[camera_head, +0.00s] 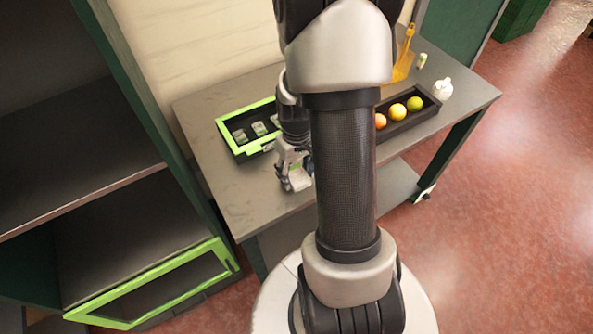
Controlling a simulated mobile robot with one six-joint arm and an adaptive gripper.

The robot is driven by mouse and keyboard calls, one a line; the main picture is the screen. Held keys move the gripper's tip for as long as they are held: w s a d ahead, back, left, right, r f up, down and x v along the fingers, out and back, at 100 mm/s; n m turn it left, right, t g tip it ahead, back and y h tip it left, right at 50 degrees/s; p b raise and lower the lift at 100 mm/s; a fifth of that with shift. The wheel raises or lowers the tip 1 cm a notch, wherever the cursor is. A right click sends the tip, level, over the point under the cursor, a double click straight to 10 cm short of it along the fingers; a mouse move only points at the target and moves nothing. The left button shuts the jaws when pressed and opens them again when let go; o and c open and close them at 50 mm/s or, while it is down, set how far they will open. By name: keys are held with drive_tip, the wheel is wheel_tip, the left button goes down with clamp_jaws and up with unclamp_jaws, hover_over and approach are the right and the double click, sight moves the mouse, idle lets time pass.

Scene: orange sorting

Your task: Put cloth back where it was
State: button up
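My gripper (294,181) hangs low over the front part of the grey table (243,192), just in front of the green-rimmed tray. A small pale patch with some green shows at its fingers; I cannot tell whether this is cloth, another object or part of the gripper. The fingers are too small and partly hidden by my arm to show whether they are open or shut. No cloth can be made out for certain. A small white lumpy object (442,89) stands at the table's right back; I cannot tell what it is.
A green-rimmed black tray (229,136) holds several small items. A black tray (423,115) with orange and yellow-green fruit lies to the right, partly behind my arm. A yellow tool (403,62) stands at the back. A dark shelf unit (140,190) is at the left.

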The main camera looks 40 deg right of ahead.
sight(296, 174)
drive_tip(key=shift+o, duration=0.9)
wheel_tip(296, 174, up, 11)
drive_tip(key=p, duration=0.4)
drive_tip(key=a+r+n+t, duration=0.1)
drive_tip(key=a+r+t, duration=0.1)
drive_tip(key=a+r, duration=0.8)
drive_tip(key=s+a+r+n+t, duration=0.1)
drive_tip(key=s+a+r+t, duration=0.1)
drive_tip(key=s+a+r, duration=0.6)
drive_tip(key=shift+s+a+r+n+t, duration=0.3)
drive_tip(key=shift+s+a, duration=0.3)
drive_tip(key=shift+a, duration=0.5)
